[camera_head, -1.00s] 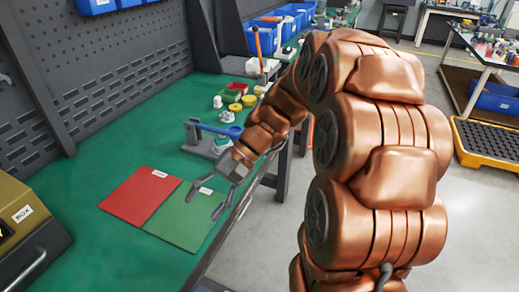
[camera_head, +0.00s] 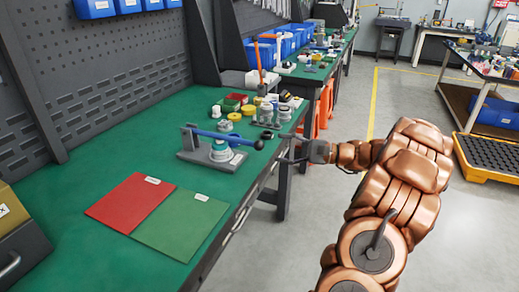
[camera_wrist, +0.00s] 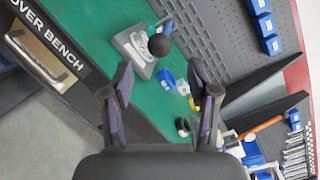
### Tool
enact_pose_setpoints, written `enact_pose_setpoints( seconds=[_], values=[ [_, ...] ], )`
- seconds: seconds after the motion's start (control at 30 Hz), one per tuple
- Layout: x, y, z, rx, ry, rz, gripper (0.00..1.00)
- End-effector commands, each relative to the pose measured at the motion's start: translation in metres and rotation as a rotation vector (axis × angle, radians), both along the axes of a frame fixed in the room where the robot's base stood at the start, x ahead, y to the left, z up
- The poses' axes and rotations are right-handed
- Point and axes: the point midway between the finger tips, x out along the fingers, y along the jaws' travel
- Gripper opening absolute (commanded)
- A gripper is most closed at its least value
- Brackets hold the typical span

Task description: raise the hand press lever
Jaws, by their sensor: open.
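My gripper (camera_head: 287,150) is to the right of the knob, beside the bench edge, fingers pointing left. In the wrist view, my gripper (camera_wrist: 160,78) is open and empty. The knob (camera_wrist: 159,45) shows beyond the fingertips, between them in the picture and apart from them, partly hiding the lever.
A red mat (camera_head: 130,200) and a green mat (camera_head: 182,226) lie in front of the press. Small parts, including a yellow ring (camera_head: 248,109), stand behind it. A perforated panel (camera_head: 110,60) bounds the bench at left. Open floor lies right of the bench.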

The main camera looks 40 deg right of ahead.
Motion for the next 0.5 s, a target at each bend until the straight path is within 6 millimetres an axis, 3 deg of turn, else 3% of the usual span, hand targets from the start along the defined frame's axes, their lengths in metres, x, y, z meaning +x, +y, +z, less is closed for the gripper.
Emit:
enact_pose_setpoints(
  seconds=[0.5],
  values=[
    [0.047, 0.045, 0.001, -0.004, 0.001, 0.002, 0.59]
  ],
)
